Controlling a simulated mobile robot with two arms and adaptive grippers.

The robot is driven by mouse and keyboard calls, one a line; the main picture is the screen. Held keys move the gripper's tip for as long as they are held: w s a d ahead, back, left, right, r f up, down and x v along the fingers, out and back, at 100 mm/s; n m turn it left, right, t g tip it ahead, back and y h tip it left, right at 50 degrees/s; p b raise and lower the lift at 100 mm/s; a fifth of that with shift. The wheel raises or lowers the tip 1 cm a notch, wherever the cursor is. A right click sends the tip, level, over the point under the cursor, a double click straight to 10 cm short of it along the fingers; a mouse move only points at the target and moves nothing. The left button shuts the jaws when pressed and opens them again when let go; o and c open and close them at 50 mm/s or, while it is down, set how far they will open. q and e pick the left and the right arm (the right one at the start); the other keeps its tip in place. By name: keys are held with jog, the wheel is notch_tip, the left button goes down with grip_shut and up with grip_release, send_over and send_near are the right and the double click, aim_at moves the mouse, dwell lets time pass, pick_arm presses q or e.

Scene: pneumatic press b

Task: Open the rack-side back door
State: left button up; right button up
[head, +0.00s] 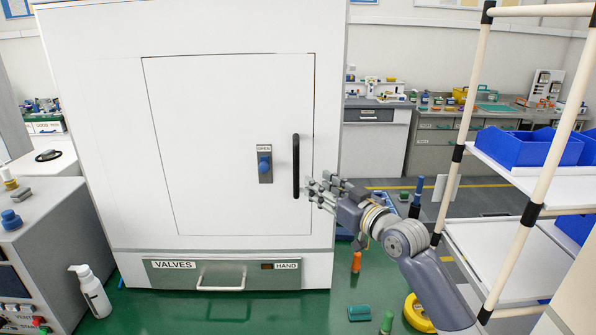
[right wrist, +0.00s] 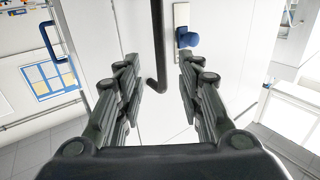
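The back door (head: 225,140) is a white panel in the front of a large white cabinet and looks shut. A black vertical bar handle (head: 296,166) is on its right side. Left of the handle is a plate marked OPEN with a blue knob (head: 264,163). My right gripper (head: 322,188) is just right of the handle's lower part in the head view. In the right wrist view the fingers are apart, and the black handle (right wrist: 157,50) shows between and beyond them, not gripped. The blue knob (right wrist: 187,40) is also there. My left gripper is not in view.
A drawer marked VALVES and HAND (head: 222,275) is below the door. A shelf rack with blue bins (head: 528,147) stands close on the right. A white bottle (head: 90,291) and loose items, including an orange-handled tool (head: 356,262), are on the green floor.

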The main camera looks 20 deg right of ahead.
aim_at(298, 172)
jog(key=p+x, duration=0.2)
jog(key=x, duration=0.7)
jog(key=shift+f, duration=0.1)
jog(key=shift+p+x, duration=0.35)
jog(key=shift+x, duration=0.55)
jog(key=shift+f, duration=0.1)
jog(key=shift+c, duration=0.4)
grip_shut()
